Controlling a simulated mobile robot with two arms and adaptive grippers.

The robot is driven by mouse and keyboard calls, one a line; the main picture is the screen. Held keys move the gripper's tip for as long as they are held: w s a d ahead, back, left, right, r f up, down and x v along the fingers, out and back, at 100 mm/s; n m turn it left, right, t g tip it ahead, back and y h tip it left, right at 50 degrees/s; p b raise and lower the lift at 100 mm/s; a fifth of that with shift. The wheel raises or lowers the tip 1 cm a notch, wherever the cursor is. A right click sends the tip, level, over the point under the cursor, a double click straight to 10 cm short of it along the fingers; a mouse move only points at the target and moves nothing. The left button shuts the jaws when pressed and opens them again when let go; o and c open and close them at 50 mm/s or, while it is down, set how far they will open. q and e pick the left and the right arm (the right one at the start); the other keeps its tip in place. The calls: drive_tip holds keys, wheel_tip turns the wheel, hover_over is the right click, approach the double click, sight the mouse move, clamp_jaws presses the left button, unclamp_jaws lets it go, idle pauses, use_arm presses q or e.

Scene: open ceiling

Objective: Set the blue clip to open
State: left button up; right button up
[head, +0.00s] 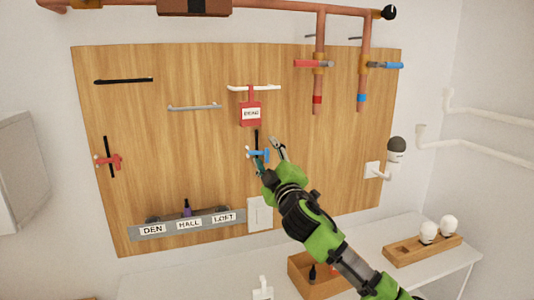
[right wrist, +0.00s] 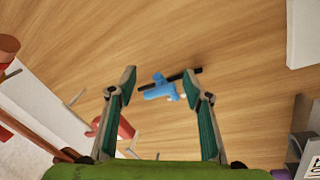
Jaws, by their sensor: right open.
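The blue clip (head: 254,154) sits across a thin upright black bar (head: 257,138) on the wooden board, below the red tag. In the right wrist view the blue clip (right wrist: 158,91) lies ahead of the fingers, between their tips in the picture, with the black bar (right wrist: 187,76) running past it. My right gripper (head: 267,152) is open and empty, close to the clip; whether it touches the clip I cannot tell. It also shows in the right wrist view (right wrist: 160,85), fingers spread to either side. My left gripper is not in view.
A red tag (head: 251,114) hangs from a white rail just above. A red clip (head: 108,161) sits on another black bar at left. A labelled grey strip (head: 210,228) and a white switch plate (head: 259,215) are below. Pipes with red and blue handles (head: 386,65) are upper right.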

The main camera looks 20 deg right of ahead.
sight(264, 154)
drive_tip(key=c, duration=1.1)
drive_tip(key=shift+s+a+f+m+h+b, duration=0.15)
drive_tip(key=shift+m+h+b, duration=0.15)
drive_tip(key=shift+h+b, duration=0.2)
drive_tip(key=shift+s+a+f+m+h+b, duration=0.1)
drive_tip(key=shift+m+h+b, duration=0.25)
drive_tip(key=shift+h, duration=0.25)
drive_tip(key=m+g+h+b, duration=0.1)
drive_tip(key=h+b, duration=0.1)
drive_tip(key=s+a+m+g+h+b, duration=0.1)
drive_tip(key=m+h+b, duration=0.1)
drive_tip(key=h, duration=0.1)
drive_tip(key=a+m+g+h+b, duration=0.1)
drive_tip(key=m+h+b, duration=0.1)
drive_tip(key=h, duration=0.1)
drive_tip(key=shift+s, duration=0.3)
drive_tip(key=shift+s+a+r+m+g+h+b, duration=0.1)
drive_tip(key=shift+a+m+g+h+b, duration=0.2)
drive_tip(key=shift+m+g+h, duration=0.5)
drive_tip(key=shift+s+a+r+m+g+h+b, duration=0.2)
drive_tip(key=shift+m+g+h, duration=0.3)
drive_tip(key=shift+g+h, duration=0.5)
drive_tip(key=shift+s+a+f+m+g+h+b, duration=0.1)
drive_tip(key=shift+a+m+g+h+b, duration=0.2)
drive_tip(key=shift+m+g+h, duration=0.6)
drive_tip(key=shift+r+h, duration=0.1)
drive_tip(key=shift+h, duration=0.4)
